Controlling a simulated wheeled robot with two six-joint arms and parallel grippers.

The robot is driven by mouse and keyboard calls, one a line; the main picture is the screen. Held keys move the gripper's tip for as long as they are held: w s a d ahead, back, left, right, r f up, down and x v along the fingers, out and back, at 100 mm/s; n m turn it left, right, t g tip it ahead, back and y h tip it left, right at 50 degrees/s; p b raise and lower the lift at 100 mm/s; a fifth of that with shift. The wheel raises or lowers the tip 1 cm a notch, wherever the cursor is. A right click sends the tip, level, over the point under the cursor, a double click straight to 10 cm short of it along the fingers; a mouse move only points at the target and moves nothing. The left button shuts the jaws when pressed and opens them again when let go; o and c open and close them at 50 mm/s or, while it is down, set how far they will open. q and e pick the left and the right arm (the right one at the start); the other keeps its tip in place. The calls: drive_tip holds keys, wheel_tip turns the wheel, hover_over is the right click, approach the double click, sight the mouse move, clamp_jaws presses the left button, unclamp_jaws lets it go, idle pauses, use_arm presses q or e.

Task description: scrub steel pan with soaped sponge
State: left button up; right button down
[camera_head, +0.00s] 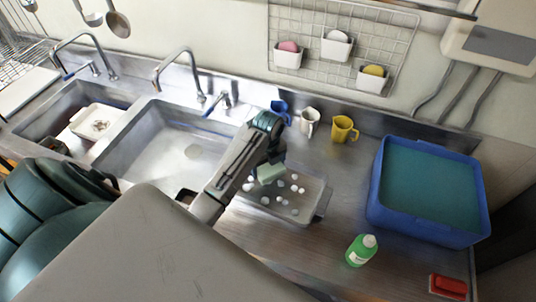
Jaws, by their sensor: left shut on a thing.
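The steel pan (316,206) is a shallow rectangular metal tray on the counter, right of the sinks. Several white foam-like blobs lie spread over its bottom. My left gripper (271,161) is over the pan's back left part and is shut on a pale green sponge (270,174). The sponge is at or just above the pan's bottom; I cannot tell if it touches. My left arm hides the pan's left side. My right gripper is not in view.
Two sink basins (178,137) with taps lie at the left. Blue, white and yellow jugs (343,129) stand behind the pan. A blue tub (429,231) of teal liquid stands at the right. A red brush-like item (448,287) lies front right. Counter between pan and tub is clear.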

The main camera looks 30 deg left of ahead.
use_arm(q)
drive_tip(key=shift+r, duration=0.3)
drive_tip(key=shift+r, duration=1.5)
